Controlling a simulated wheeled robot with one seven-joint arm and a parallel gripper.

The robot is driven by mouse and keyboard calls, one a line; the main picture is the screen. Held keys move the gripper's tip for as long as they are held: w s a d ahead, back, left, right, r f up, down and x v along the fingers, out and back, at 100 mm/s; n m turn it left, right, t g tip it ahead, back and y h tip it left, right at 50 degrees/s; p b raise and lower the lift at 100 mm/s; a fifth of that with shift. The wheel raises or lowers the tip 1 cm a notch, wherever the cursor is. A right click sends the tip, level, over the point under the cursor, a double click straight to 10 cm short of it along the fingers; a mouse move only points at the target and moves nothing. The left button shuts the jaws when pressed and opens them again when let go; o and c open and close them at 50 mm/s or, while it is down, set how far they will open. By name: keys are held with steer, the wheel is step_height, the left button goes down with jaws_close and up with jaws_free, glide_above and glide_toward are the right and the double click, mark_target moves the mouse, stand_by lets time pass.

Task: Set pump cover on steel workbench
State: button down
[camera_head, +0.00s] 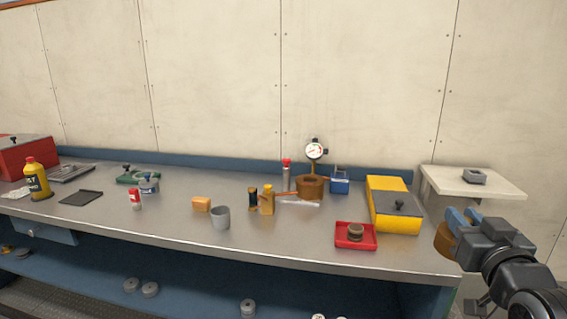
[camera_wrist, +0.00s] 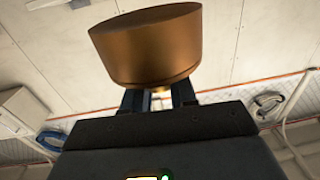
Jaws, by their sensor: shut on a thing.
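A bronze-brown round piece, which looks like the pump cover (camera_wrist: 150,48), is held in my gripper (camera_wrist: 158,98) in the wrist view. My gripper is shut on it, with one dark finger visible at each side of its lower edge. In the head view the pump cover (camera_head: 442,240) shows at the tips of my gripper (camera_head: 460,222), partly hidden by the blue fingers. It is in the air at the right end of the steel workbench (camera_head: 285,232), close to the bench's right front corner. The gap between cover and bench is hard to judge.
A red tray (camera_head: 342,242) with a small round part and a yellow box (camera_head: 410,222) stand at the bench's right. A grey cup (camera_head: 220,217), orange block (camera_head: 201,204) and gauge (camera_head: 314,151) stand further left. The front strip between cup and tray is clear.

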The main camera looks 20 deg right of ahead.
steer(key=w+a+f+n+t+y, duration=0.1)
steer(key=w+a+f+y, duration=0.1)
steer(key=w+a+f, duration=0.3)
steer(key=a+f+n+y, duration=0.1)
steer(key=a+f, duration=0.2)
steer(key=f, duration=0.4)
steer(key=w+a+f+n+t+y, duration=0.1)
steer(key=w+a+f+y, duration=0.2)
steer(key=f, duration=0.4)
steer(key=s+a+f+n+y, duration=0.1)
steer(key=s+a+f, duration=0.1)
steer(key=a+f, duration=0.5)
steer(key=s+a+f+n+y, duration=0.2)
steer(key=a+f, duration=0.5)
steer(key=f, duration=0.2)
steer(key=shift+s+a, duration=0.4)
steer(key=shift+f, duration=0.1)
